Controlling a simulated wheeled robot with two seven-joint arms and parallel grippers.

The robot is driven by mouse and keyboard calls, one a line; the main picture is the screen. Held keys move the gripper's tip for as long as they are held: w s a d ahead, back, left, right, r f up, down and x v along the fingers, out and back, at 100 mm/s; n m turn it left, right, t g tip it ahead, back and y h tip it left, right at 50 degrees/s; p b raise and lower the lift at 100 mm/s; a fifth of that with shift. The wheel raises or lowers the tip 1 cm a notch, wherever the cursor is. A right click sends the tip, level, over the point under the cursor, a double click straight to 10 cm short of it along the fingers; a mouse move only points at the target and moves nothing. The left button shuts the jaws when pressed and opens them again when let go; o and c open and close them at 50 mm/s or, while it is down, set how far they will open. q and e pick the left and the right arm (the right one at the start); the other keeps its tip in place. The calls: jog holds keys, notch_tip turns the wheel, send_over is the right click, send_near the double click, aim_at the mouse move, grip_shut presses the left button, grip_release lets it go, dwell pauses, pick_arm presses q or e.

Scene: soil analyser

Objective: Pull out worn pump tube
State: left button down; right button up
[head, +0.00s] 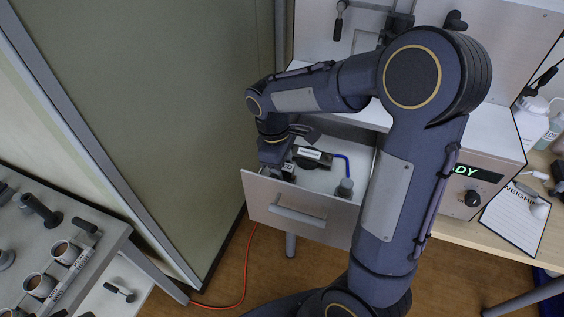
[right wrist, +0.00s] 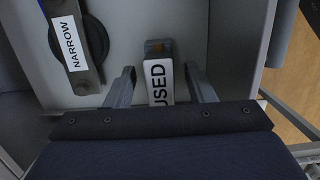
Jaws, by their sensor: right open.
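The open drawer (head: 262,202) holds a dark pump (head: 313,159) with a white label. A blue tube (head: 342,160) runs from it toward a grey bottle (head: 345,188). In the right wrist view the pump (right wrist: 95,38) shows a dark round part and a label reading NARROW. My right gripper (head: 281,172) is low in the drawer's left part. I cannot tell a worn tube apart. My left gripper is not in view.
A white instrument with a lit display (head: 477,173) and black knob (head: 473,198) stands right of the drawer. A side table (head: 95,235) with cups is at left. A green-grey partition (head: 170,110) stands close to the drawer's left. A red cable (head: 245,270) lies on the floor.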

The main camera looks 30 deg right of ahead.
grip_shut()
jog(key=c, duration=0.8)
grip_release()
grip_shut()
jog(key=shift+r+p, duration=0.7)
jog(key=shift+r, duration=0.05)
jog(key=shift+r+p, duration=2.3)
jog(key=shift+r, duration=0.4)
